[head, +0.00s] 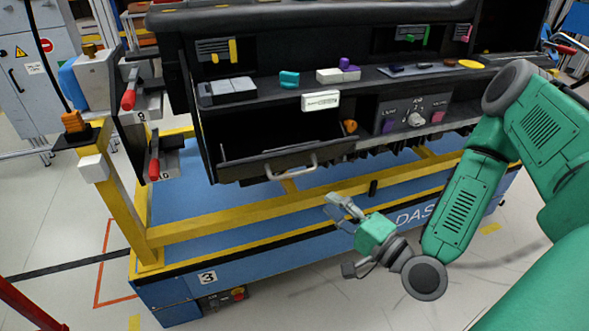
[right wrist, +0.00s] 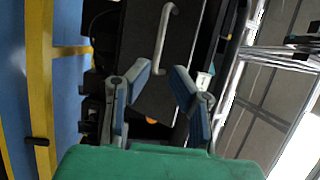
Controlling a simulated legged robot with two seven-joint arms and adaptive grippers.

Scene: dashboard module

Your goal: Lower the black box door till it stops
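The black box door (head: 250,163) is a dark panel with a pale bar handle (head: 292,172) at the lower middle of the dashboard module. It is tilted outward, with the dark box opening (head: 240,135) showing above it. In the right wrist view the door (right wrist: 150,92) and its handle (right wrist: 164,38) lie beyond the fingertips. My right gripper (head: 341,238) is below and to the right of the handle, apart from it. In the right wrist view its two blue-grey fingers (right wrist: 167,76) stand apart with nothing between them. My left gripper is not in view.
A yellow frame (head: 250,217) and a blue base (head: 260,265) run below the door. A knob panel (head: 412,115) is to its right. Several small coloured parts lie on the shelf above. Red-handled tools (head: 129,97) hang at left. Floor is open in front.

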